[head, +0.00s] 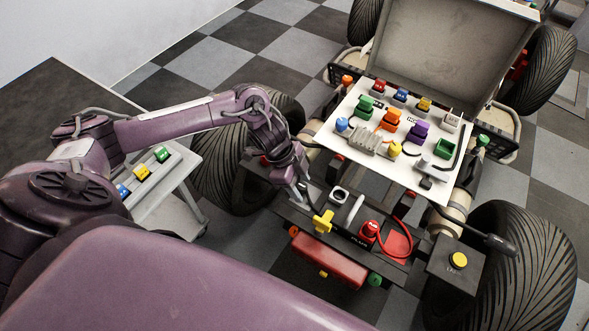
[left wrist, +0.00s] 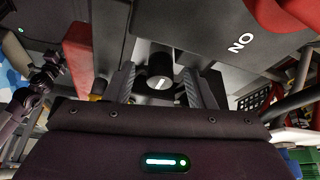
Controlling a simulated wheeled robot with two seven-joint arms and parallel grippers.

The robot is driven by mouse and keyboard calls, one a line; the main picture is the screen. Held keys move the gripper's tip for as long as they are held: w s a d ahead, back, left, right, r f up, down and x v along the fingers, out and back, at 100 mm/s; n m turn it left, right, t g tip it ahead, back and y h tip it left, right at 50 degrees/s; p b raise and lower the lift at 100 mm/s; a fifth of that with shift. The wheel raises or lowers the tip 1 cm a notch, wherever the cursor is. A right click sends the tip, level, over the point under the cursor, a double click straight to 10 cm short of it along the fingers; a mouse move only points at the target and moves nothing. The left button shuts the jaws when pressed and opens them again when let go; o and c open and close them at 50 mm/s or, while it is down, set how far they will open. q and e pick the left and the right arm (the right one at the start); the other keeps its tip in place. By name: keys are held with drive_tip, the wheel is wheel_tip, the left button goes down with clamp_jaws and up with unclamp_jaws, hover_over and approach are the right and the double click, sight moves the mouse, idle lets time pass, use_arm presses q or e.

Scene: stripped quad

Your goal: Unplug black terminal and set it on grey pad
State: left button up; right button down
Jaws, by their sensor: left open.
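My left gripper (head: 300,190) reaches down over the left part of the dark front shelf of the vehicle. In the left wrist view its two fingers (left wrist: 158,80) are open. A black round piece with a white mark (left wrist: 160,65), which looks like the black terminal, stands between them, with a visible gap on each side. In the head view the gripper hides this spot. A red terminal (head: 370,229) with a red cable sits further right, next to a red pad (head: 398,245). I cannot clearly make out the grey pad. My right gripper is not in view.
A white panel (head: 398,130) of coloured connectors lies behind. A yellow button (head: 458,260) is at the right. A side table (head: 170,182) holds coloured blocks.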

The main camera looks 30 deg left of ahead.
use_arm(q)
drive_tip(key=shift+f, duration=0.75)
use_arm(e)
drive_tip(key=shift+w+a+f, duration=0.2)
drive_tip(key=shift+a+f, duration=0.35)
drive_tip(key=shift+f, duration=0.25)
use_arm(q)
drive_tip(key=shift+w+d, duration=0.2)
drive_tip(key=shift+d, duration=0.3)
drive_tip(key=p+v, duration=0.1)
drive_tip(key=v, duration=0.8)
drive_tip(key=shift+a+r, duration=0.2)
drive_tip(key=shift+a, duration=0.1)
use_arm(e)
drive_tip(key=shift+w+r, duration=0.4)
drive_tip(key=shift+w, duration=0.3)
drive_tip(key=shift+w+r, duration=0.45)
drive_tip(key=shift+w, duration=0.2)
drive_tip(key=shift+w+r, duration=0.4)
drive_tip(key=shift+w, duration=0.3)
use_arm(q)
drive_tip(key=shift+s, duration=0.15)
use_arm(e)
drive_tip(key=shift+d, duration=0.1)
